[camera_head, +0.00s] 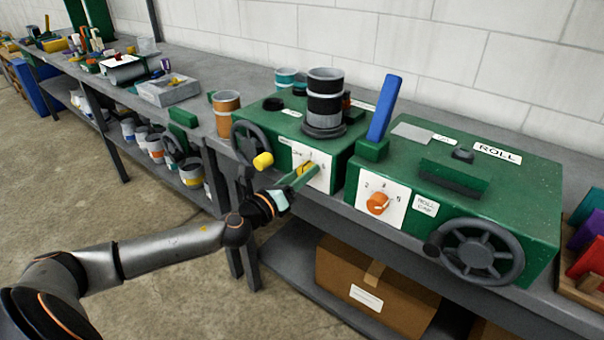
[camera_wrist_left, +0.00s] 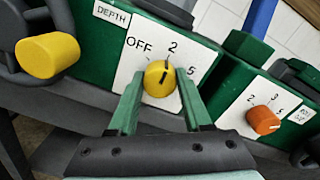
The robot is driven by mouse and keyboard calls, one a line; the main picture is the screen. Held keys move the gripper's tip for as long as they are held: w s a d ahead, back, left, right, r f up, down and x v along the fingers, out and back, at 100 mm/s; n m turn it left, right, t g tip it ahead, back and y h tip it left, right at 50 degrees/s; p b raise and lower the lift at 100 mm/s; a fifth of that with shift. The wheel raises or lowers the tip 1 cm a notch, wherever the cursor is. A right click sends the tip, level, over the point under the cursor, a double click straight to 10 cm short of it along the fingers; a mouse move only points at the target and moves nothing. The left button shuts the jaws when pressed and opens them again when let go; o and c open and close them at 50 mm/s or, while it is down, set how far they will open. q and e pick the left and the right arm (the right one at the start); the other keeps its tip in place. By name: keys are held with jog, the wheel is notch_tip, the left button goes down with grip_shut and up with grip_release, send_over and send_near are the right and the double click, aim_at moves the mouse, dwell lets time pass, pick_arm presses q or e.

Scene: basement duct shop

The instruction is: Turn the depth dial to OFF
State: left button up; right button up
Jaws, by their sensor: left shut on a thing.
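The yellow depth dial (camera_head: 306,169) sits on a white plate on the front of the left green machine (camera_head: 262,109). In the left wrist view the dial (camera_wrist_left: 157,79) has a dark pointer line, and the plate reads OFF, 2 and 5 from left to right. The line leans up and right, roughly toward 2; its exact setting is hard to tell. A DEPTH label (camera_wrist_left: 112,14) is at the plate's upper left. My left gripper (camera_wrist_left: 160,82) is shut on the dial, one green finger on each side. My right gripper is not in view.
A handwheel (camera_head: 250,142) with a yellow handle (camera_head: 263,160) is left of the dial. To the right stands another green machine (camera_head: 470,185) with an orange dial (camera_head: 378,204) and a handwheel (camera_head: 482,252). A cardboard box (camera_head: 345,283) is on the shelf below.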

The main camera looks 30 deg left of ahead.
pick_arm(q)
grip_shut()
jog(key=shift+n, duration=0.3)
jog(key=shift+a+n+p, duration=0.1)
jog(key=shift+n+p, duration=1)
jog(key=shift+n, duration=4.3)
jog(key=shift+f, duration=0.1)
